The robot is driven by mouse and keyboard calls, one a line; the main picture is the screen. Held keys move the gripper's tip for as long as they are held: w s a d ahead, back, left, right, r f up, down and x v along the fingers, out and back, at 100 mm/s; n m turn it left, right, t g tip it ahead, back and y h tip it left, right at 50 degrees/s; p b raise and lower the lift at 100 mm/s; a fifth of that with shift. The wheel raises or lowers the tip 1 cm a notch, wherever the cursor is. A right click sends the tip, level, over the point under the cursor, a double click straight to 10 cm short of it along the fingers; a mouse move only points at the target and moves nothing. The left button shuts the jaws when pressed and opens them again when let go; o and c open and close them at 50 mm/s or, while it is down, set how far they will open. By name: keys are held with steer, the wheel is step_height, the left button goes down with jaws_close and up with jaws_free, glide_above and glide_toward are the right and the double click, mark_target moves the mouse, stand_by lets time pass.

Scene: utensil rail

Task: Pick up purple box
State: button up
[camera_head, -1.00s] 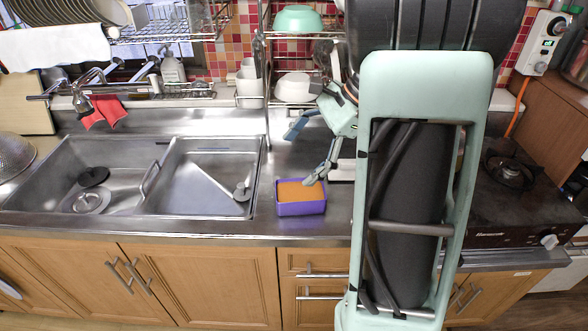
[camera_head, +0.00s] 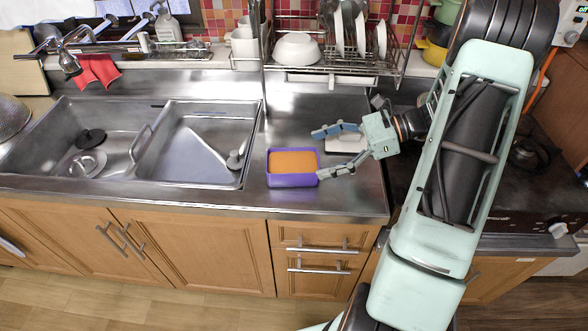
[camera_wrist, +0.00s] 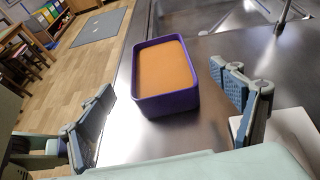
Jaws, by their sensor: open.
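The purple box (camera_head: 292,181) stands on the steel counter just right of the sink, with an orange top surface inside its rim. My gripper (camera_head: 328,152) is to the right of the box, fingers spread and pointing left toward it. The lower finger's tip is close to the box's right front corner; I cannot tell whether it touches. In the wrist view the box (camera_wrist: 166,98) lies ahead, between the lines of the two open fingers (camera_wrist: 168,118). The gripper holds nothing.
The double sink (camera_head: 150,145) is left of the box. A white flat object (camera_head: 345,144) lies on the counter behind my gripper. A dish rack (camera_head: 340,60) with a bowl and plates stands at the back. The stove is on the right. The counter behind the box is clear.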

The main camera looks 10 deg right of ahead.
mark_target(293, 168)
step_height(293, 168, down, 2)
steer(key=shift+a+f, duration=0.1)
steer(key=shift+f, duration=0.15)
steer(key=x, duration=0.7)
steer(key=shift+w+a, duration=0.1)
steer(key=c, duration=1.8)
